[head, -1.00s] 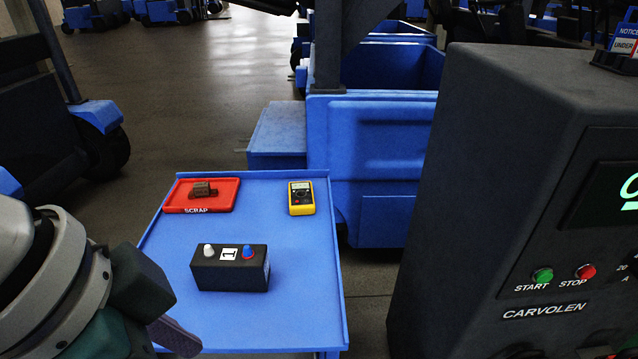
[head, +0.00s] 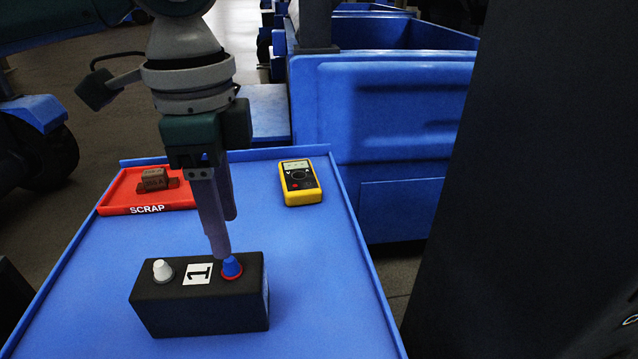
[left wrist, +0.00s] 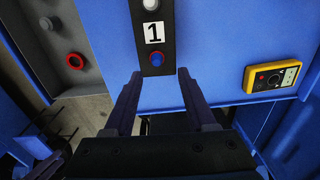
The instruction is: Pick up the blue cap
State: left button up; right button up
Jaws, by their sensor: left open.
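The blue cap (head: 231,266) sits on a red ring at the right end of the top of a black box (head: 200,309) marked 1. A white cap (head: 163,270) is at the box's left end. My left gripper (head: 225,237) points down just behind and above the blue cap, and the nearer fingertip overlaps its edge in the head view. In the left wrist view the blue cap (left wrist: 157,58) shows a little beyond the gap between the open, empty fingers (left wrist: 159,74). I cannot tell whether a finger touches it. My right gripper is out of view.
The box stands on a blue cart top (head: 330,300) with a raised rim. A red SCRAP tray (head: 118,195) holding a brown block (head: 154,179) is at the back left, and a yellow multimeter (head: 300,184) at the back right. A dark cabinet (head: 540,180) rises at right.

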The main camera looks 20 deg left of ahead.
aim_at(230, 264)
pick_arm(q)
jog(key=f, duration=0.5)
jog(key=shift+s, duration=0.35)
jog(key=shift+r, duration=0.1)
jog(key=c, duration=0.8)
